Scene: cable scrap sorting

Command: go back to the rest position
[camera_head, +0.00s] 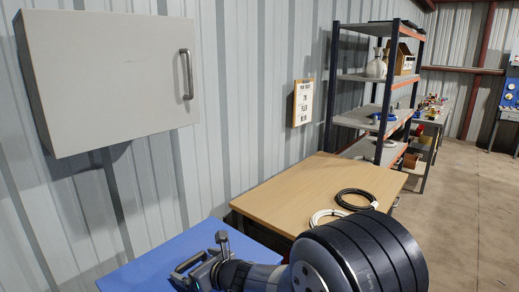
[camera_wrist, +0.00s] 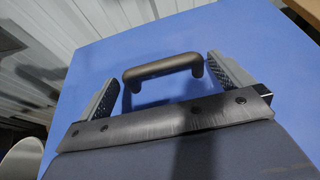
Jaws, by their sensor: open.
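My gripper (camera_head: 203,262) is at the bottom of the head view, low over a flat blue surface (camera_head: 150,262). In the wrist view my gripper (camera_wrist: 161,72) has its two grey fingers wide apart, with nothing clamped between them. A dark bar handle (camera_wrist: 165,66) on the blue surface (camera_wrist: 270,50) lies between and just beyond the fingertips, seemingly apart from them. The handle also shows in the head view (camera_head: 187,262), close to the fingers. My arm hides part of the blue surface.
A wooden table (camera_head: 300,190) stands beyond, with a black cable coil (camera_head: 355,192) and a white cable coil (camera_head: 325,213) on it. A grey wall cabinet (camera_head: 110,80) with a handle hangs at upper left. A shelf rack (camera_head: 365,78) stands behind. Floor (camera_head: 465,200) at right is clear.

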